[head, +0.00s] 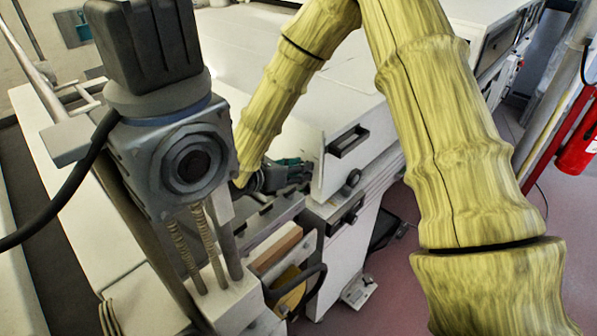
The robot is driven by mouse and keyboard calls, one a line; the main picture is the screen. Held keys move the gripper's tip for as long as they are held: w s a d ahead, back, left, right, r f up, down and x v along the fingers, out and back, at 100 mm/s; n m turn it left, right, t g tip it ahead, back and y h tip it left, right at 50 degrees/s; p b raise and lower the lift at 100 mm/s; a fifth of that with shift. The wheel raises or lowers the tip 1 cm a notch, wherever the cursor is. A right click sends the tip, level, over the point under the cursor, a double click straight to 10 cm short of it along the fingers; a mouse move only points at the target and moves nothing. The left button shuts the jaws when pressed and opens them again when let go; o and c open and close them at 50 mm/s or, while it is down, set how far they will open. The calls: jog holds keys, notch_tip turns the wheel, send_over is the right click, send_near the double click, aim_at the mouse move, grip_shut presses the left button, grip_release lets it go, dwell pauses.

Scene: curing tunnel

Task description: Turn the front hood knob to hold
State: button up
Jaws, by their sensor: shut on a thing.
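My gripper (300,174), dark with teal parts, is small and partly hidden behind my yellow arm in the head view. It is at the front of the white machine, beside the left edge of a white hood panel (335,165). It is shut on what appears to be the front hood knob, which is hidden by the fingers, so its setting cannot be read. A separate dark round knob (352,179) shows just right of the gripper on the machine's front, apart from the fingers.
A grey motor unit (165,130) with a black cable stands close on the left. A recessed black handle (348,141) is on the hood panel. A red extinguisher (578,135) is at the far right. Pinkish floor (395,280) is open at lower right.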

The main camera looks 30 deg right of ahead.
jog(key=o, duration=1)
jog(key=shift+a, duration=0.1)
jog(key=v, duration=1.2)
